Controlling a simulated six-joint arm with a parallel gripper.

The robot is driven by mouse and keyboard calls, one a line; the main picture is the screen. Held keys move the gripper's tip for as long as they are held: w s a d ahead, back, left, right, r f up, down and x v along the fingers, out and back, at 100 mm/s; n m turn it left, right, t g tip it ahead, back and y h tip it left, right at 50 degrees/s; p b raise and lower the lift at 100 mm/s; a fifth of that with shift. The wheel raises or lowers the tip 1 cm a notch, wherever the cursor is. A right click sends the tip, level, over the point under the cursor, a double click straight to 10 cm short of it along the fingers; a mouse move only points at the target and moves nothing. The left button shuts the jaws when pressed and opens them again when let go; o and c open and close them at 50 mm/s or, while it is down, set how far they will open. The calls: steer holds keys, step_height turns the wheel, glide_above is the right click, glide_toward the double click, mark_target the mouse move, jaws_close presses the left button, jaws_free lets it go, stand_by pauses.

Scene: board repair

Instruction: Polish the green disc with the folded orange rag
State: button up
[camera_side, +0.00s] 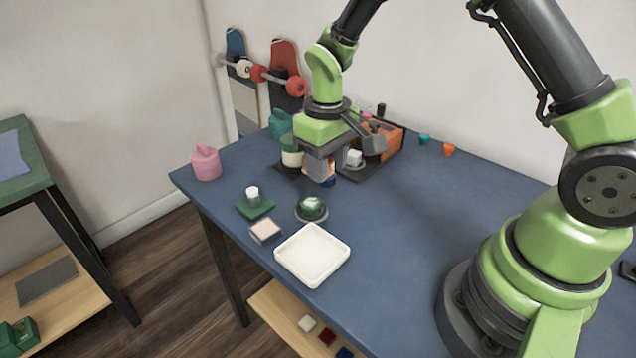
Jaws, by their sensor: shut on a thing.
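The green disc (312,207) lies in a round grey holder on the blue table, with a whitish patch on its top. My gripper (321,170) is above and slightly behind the disc, apart from it. It is shut on an orange piece (329,167), which looks like the folded rag. The fingers hide most of it.
A white tray (284,262) and a pinkish pad (265,229) lie in front. A green block with a white knob (256,206) and a pink pot (206,164) stand left. Behind are a cream jar (291,157) and an orange box (391,141). The table's right is largely clear.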

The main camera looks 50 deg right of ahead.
mark_target(309, 201)
steer(key=shift+f, duration=0.1)
steer(key=shift+f, duration=3)
step_height(309, 201, down, 2)
steer(key=shift+f, duration=0.15)
steer(key=shift+w, duration=0.95)
steer(key=shift+c, duration=0.4)
steer(key=shift+w, duration=1.1)
steer(key=shift+s, duration=1.85)
steer(key=shift+s+r, duration=0.15)
steer(key=shift+r, duration=4.1)
